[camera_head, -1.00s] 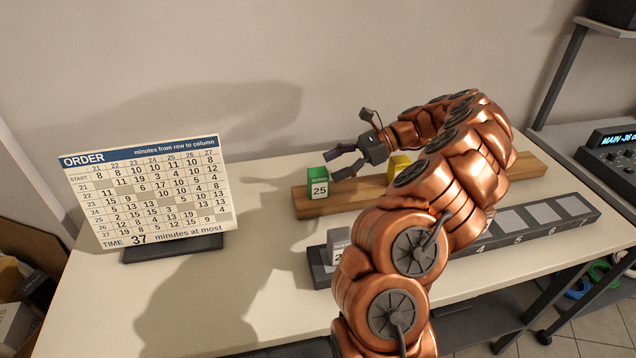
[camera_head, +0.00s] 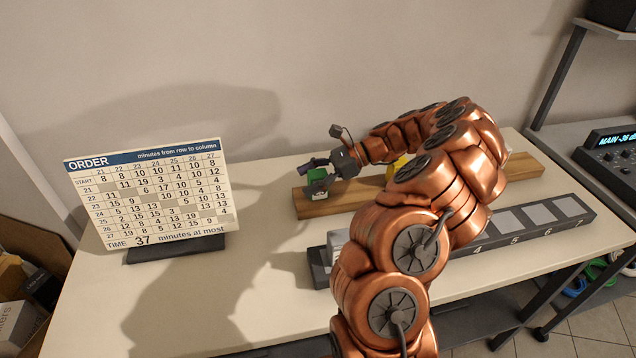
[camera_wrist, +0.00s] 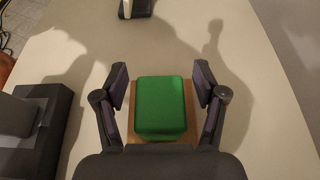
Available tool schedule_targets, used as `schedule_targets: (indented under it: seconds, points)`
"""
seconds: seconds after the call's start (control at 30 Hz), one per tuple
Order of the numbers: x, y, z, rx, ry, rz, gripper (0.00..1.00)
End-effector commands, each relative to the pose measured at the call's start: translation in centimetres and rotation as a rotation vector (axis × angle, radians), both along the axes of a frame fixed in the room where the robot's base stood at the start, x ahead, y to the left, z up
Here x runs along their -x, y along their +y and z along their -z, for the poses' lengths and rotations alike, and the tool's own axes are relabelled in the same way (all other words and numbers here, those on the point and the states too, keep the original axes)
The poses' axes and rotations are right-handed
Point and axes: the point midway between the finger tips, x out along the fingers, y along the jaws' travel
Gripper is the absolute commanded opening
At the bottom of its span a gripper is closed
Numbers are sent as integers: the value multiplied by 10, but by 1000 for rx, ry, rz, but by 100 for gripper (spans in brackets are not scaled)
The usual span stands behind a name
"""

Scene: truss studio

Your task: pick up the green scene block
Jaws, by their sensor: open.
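The green scene block (camera_head: 317,182) stands near the left end of the wooden rack (camera_head: 345,206). My gripper (camera_head: 316,172) is at the block, and its fingers hide part of it in the head view. In the wrist view the green block (camera_wrist: 161,108) lies between the two fingers of my open gripper (camera_wrist: 160,88), with a gap showing on each side. The wooden rack (camera_wrist: 190,125) shows beneath the block.
A yellow block (camera_head: 398,165) is on the rack, partly behind my arm. A dark numbered strip (camera_head: 478,248) holds a grey block (camera_head: 338,238) at its left. The order board (camera_head: 150,200) stands at the left. The table between board and rack is clear.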

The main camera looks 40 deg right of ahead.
Motion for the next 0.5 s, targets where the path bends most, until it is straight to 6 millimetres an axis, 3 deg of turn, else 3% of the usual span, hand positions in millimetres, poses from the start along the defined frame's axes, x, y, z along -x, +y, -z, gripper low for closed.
schedule_targets:
  seconds: [0.1, 0.5]
  points:
    - [0, 0, 0, 0, 0, 0, 70]
    - [0, 0, 0, -1, 0, 0, 28]
